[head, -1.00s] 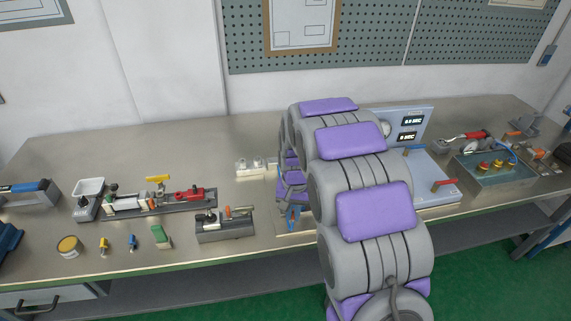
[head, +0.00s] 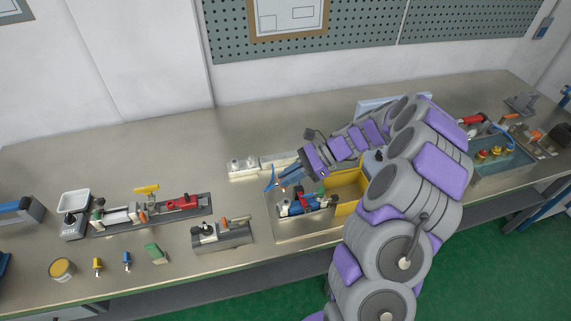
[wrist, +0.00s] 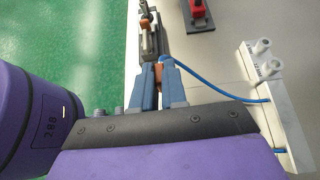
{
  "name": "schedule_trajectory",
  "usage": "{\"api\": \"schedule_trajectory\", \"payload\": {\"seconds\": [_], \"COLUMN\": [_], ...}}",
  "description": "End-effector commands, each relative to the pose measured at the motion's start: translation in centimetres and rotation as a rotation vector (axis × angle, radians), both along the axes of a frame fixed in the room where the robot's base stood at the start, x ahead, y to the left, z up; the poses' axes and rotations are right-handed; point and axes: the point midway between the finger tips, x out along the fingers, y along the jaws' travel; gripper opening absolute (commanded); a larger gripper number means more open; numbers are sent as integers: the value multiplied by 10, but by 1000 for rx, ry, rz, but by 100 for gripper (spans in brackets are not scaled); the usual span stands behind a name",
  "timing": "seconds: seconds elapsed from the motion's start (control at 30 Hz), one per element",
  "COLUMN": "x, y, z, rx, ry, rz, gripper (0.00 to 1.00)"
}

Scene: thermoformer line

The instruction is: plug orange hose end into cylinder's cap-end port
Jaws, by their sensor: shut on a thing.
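My gripper (head: 277,182) is above the middle of the bench, pointing left in the head view. In the wrist view, its blue-grey fingers (wrist: 158,88) are shut on the small orange hose end (wrist: 158,72). A blue hose (wrist: 205,82) curves from there toward the white block at the right. A grey metal block with fittings (wrist: 149,35) lies ahead of the fingertips, apparently the one at front left in the head view (head: 221,236). A pale cylinder-like part (head: 125,212) sits on a dark rail. I cannot tell which part bears the cap-end port.
White blocks with studs (head: 243,167) stand behind my gripper. A yellow-walled fixture (head: 347,190) with blue and red parts is below my arm. Left are a red clamp (head: 183,203), a yellow tin (head: 62,268) and small plugs. Bare bench lies at the back left.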

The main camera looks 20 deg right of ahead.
Motion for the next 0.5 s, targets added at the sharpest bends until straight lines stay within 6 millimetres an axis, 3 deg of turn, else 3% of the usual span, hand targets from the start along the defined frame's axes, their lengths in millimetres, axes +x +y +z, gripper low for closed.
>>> {"api": "schedule_trajectory", "payload": {"seconds": [0.5], "x": [2], "y": [4], "z": [3], "rx": [12], "ry": [0], "rz": [-22], "gripper": [0]}}
